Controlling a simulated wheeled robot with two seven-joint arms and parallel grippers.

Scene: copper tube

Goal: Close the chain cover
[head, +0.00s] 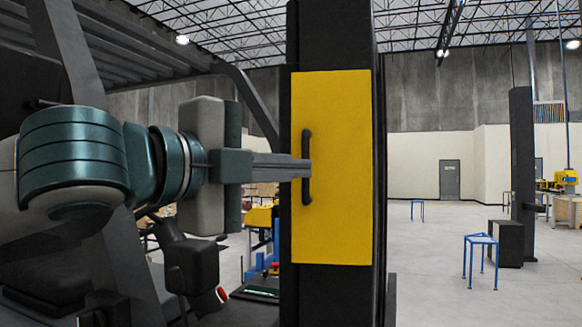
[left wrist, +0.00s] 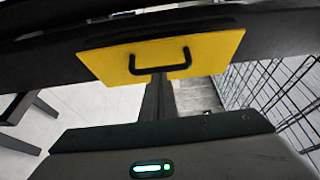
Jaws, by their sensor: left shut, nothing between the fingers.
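The chain cover (head: 340,170) is a yellow panel with a black vertical handle (head: 307,167) near its left edge. It lies against a dark upright post (head: 335,40), and I see no clear gap behind it. My left gripper (head: 308,166) comes in from the left, its fingers together, with the tips at the middle of the handle. In the left wrist view the yellow cover (left wrist: 215,50) and its handle (left wrist: 187,58) lie just beyond the shut fingertips (left wrist: 159,76). I cannot tell whether the tips touch the cover. My right gripper is not in view.
Dark machine framing (head: 70,70) stands behind my left arm. To the right of the post is open floor (head: 430,260) with a blue stand (head: 481,250) and a dark box (head: 506,243). A wire mesh (left wrist: 275,95) shows at the right in the left wrist view.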

